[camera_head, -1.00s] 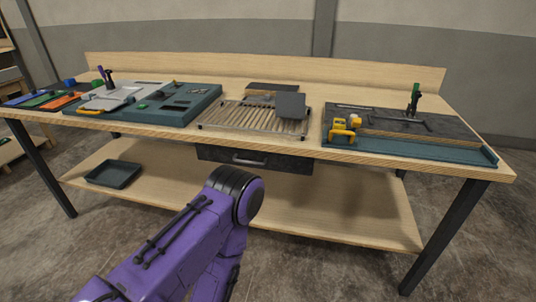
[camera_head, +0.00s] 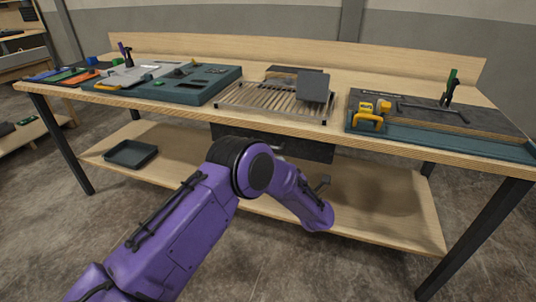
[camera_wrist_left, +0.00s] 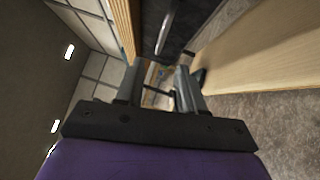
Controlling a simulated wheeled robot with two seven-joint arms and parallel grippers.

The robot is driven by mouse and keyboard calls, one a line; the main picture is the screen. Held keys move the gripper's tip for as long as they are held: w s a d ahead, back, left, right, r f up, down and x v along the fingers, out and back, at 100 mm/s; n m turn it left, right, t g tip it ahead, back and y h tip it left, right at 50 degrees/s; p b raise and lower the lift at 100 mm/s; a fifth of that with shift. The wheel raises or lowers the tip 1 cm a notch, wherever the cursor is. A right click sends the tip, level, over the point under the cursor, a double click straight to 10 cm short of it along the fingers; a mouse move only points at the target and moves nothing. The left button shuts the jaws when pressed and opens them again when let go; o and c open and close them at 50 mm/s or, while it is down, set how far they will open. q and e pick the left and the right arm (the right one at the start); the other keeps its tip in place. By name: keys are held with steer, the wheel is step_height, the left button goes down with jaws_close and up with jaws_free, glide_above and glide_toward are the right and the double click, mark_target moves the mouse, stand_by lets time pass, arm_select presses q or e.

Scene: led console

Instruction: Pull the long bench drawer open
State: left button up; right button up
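The long bench drawer (camera_head: 308,150) has a dark front under the middle of the tabletop and looks closed. In the head view the gripper is mostly hidden by my forearm. My right gripper is not in view.
The tabletop holds a slatted rack (camera_head: 270,100), a teal board (camera_head: 205,85) and a teal tray with a yellow clamp (camera_head: 370,115). A dark bin (camera_head: 130,153) sits on the lower shelf (camera_head: 380,205). The shelf below the drawer is otherwise clear.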

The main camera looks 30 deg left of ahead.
arm_select(q)
steer(key=x, duration=0.9)
steer(key=shift+w+a+p, duration=0.2)
steer(key=shift+a+p, duration=0.15)
steer(key=shift+p, duration=0.1)
jaws_close()
